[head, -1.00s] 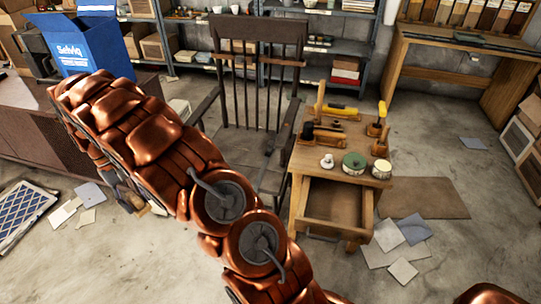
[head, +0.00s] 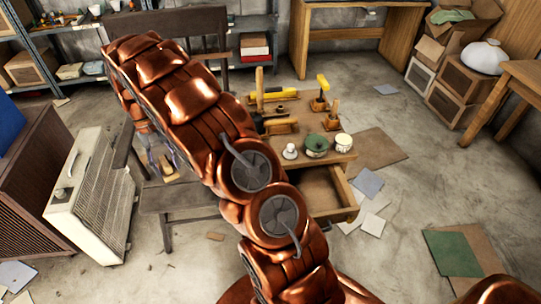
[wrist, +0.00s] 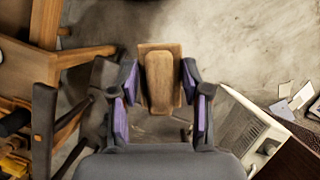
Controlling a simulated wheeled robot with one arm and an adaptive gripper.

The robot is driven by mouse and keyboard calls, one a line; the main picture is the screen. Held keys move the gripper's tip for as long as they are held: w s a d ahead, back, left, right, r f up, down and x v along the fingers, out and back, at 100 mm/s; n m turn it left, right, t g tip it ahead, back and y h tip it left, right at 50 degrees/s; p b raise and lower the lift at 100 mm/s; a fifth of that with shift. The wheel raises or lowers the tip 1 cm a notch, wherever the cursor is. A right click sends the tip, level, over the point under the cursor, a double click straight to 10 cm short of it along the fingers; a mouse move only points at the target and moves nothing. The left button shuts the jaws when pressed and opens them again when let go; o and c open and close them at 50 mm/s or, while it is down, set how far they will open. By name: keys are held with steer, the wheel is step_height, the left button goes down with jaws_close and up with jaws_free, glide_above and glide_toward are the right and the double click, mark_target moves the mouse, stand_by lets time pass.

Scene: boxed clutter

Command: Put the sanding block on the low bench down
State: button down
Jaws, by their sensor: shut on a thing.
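My gripper (wrist: 159,88) is shut on the sanding block (wrist: 160,85), a light-brown wooden piece with a rounded raised top on a flatter base. It is held between the purple-padded fingers, above the floor. A low wooden bench (head: 338,158) with an open drawer stands right of my arm. It also shows at the left of the wrist view (wrist: 85,54). My gripper is apart from it.
The bench top carries hand planes, a white knob-like piece, a green tin (head: 316,146) and a pale tin (head: 343,141). The dark chair (head: 175,200) stands left of the bench. A cream cabinet (head: 92,200) is at the left. Loose sheets (head: 368,183) lie on the floor.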

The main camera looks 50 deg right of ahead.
steer(key=s+d+f+m+t+y+b, duration=0.1)
steer(key=s+d+f+m+t+b, duration=0.1)
steer(key=s+d+m, duration=0.4)
steer(key=s+d+f+m+t+y+b, duration=0.1)
steer(key=s+d+f+m+t, duration=0.15)
steer(key=d+m, duration=0.65)
steer(key=s+d+f+m+t+y+b, duration=0.1)
steer(key=s+d+f+m+t+b, duration=0.2)
steer(key=d+m, duration=0.45)
steer(key=s+d+f+m+t+h, duration=0.25)
steer(key=s+d+m, duration=0.35)
steer(key=s+m, duration=0.35)
steer(key=shift+g+h, duration=0.45)
steer(key=shift+g, duration=0.05)
steer(key=w+d, duration=0.1)
steer(key=w, duration=0.3)
steer(key=w+d+f, duration=0.1)
steer(key=w+d, duration=0.1)
steer(key=w, duration=0.3)
steer(key=w+d, duration=0.2)
steer(key=w, duration=0.3)
steer(key=shift+w+d+f, duration=0.1)
steer(key=shift+d+f, duration=0.05)
steer(key=shift+f, duration=1.95)
steer(key=c, duration=0.5)
jaws_free()
steer(key=shift+f, duration=0.15)
steer(key=shift+c, duration=0.2)
